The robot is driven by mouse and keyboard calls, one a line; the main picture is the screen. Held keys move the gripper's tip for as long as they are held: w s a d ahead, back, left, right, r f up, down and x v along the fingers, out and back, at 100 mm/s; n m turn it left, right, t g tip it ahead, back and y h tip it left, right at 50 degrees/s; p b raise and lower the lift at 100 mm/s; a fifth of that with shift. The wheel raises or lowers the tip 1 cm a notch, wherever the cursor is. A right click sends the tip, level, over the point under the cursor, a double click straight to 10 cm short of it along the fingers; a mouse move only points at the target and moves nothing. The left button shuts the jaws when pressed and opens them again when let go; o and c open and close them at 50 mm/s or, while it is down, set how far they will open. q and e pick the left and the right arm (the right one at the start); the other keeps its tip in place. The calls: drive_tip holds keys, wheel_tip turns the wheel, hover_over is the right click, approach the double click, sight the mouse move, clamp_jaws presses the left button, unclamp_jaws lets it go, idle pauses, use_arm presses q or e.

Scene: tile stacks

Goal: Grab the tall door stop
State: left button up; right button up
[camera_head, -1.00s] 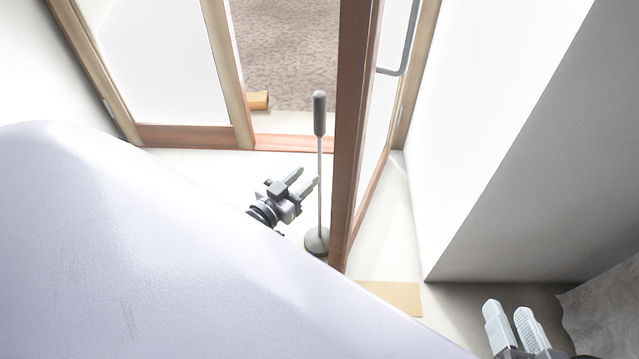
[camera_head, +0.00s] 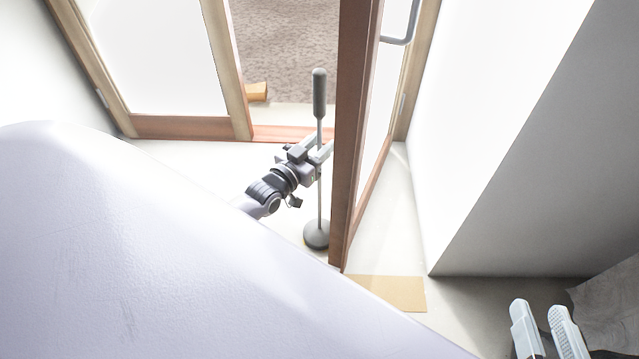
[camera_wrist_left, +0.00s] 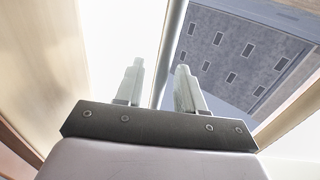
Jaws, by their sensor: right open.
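The tall door stop stands upright on the floor beside the open door. Its dark grey grip (camera_head: 319,95), thin pole (camera_head: 320,190) and round grey base (camera_head: 316,234) show in the head view. My left gripper (camera_head: 319,148) is at the pole, just below the grip. In the left wrist view the pole (camera_wrist_left: 170,45) runs between the two open fingers of my left gripper (camera_wrist_left: 160,72), with gaps visible beside it. My right gripper (camera_head: 541,316) is open and empty at the lower right, far from the door stop.
A wood-framed door (camera_head: 352,140) stands open just right of the door stop. A glazed panel (camera_head: 165,60) is at the left. A wooden block (camera_head: 256,92) lies by the brown rug (camera_head: 290,45). A white wall (camera_head: 500,110) is on the right. A large white surface hides the lower left.

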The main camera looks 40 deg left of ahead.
use_arm(q)
clamp_jaws()
idle(1.3)
drive_tip(key=shift+w+r, duration=0.1)
drive_tip(key=shift+r, duration=0.3)
